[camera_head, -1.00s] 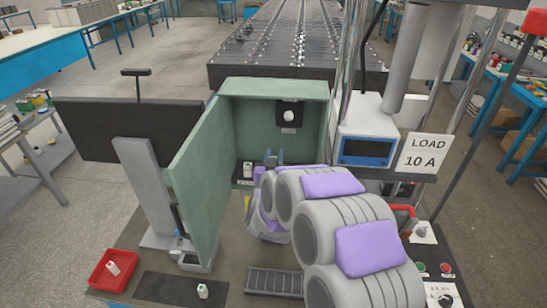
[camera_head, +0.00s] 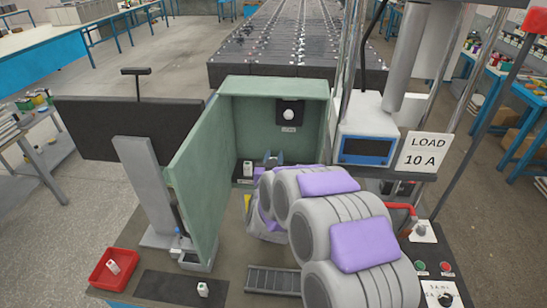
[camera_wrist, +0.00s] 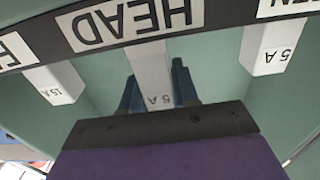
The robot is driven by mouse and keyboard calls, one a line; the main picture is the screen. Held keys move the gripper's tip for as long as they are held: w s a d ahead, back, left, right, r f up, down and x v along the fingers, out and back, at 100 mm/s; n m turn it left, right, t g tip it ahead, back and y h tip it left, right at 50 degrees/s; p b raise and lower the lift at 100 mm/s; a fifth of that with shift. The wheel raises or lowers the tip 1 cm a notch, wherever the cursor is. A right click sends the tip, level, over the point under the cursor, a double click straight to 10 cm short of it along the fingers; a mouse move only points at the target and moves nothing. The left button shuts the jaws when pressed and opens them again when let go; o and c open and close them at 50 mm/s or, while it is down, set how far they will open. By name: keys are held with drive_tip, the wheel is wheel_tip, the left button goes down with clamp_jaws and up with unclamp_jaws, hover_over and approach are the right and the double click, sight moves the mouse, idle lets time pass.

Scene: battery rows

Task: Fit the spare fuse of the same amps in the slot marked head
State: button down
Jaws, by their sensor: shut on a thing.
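In the wrist view my gripper (camera_wrist: 157,90) is shut on a white fuse marked 5 A (camera_wrist: 152,72). That fuse stands at the HEAD label (camera_wrist: 132,22), whose text reads upside down. A fuse marked 15 A (camera_wrist: 54,82) is on the left and another marked 5 A (camera_wrist: 271,48) on the right. In the head view my gripper (camera_head: 273,158) is inside the open green cabinet (camera_head: 275,86), partly hidden by my arm.
The cabinet door (camera_head: 198,175) stands open on the left. A sign (camera_head: 425,153) reading LOAD 10 A stands right of a blue-screened device (camera_head: 367,150). A dark slotted rack (camera_head: 273,280) lies in front. Buttons and a knob are at the lower right.

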drive_tip(key=shift+f+b, duration=0.3)
drive_tip(key=shift+f, duration=0.85)
drive_tip(key=c, duration=0.8)
unclamp_jaws()
